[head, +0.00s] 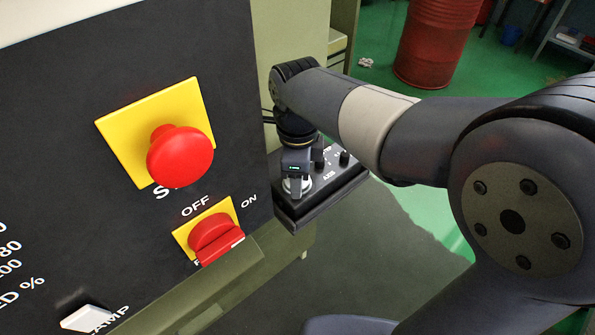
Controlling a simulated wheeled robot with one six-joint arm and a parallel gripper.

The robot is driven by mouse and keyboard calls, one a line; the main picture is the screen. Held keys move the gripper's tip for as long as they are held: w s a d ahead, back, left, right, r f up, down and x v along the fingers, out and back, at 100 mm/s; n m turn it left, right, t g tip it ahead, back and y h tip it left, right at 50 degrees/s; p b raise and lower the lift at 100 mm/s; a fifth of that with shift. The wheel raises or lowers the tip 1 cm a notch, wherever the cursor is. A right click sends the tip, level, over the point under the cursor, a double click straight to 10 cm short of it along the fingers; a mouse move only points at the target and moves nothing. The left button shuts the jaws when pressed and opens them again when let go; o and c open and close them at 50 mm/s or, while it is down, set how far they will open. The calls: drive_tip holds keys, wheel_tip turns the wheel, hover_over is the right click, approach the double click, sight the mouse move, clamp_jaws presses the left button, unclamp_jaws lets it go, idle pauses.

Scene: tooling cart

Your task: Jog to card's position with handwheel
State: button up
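A black handwheel box (337,186) with white lettering, part of which reads AXIS, sits beside the dark panel at the centre. Small black knobs (345,158) stand on its top. A pale silvery round dial (305,184) shows at its near left end. My gripper (296,186) points down right over this dial, with its fingertips at or just above it. I cannot tell whether the fingers touch the dial or how far apart they are. The arm hides part of the box's far side. No card with a position is visible.
The dark control panel (75,130) fills the left, with a red mushroom button (180,155) on a yellow plate, a red OFF/ON switch (215,238) and a white lamp switch (87,318). A red drum (437,40) stands behind on green floor.

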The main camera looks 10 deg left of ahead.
idle(0.3)
drive_tip(key=o, duration=1)
wheel_tip(320, 180, up, 11)
drive_tip(key=shift+f+b, duration=0.1)
drive_tip(key=shift+b, duration=0.3)
drive_tip(key=shift+f, duration=0.1)
wheel_tip(320, 180, down, 11)
drive_tip(key=shift+r+p, duration=0.1)
drive_tip(key=shift+p, duration=0.3)
drive_tip(key=shift+r, duration=0.1)
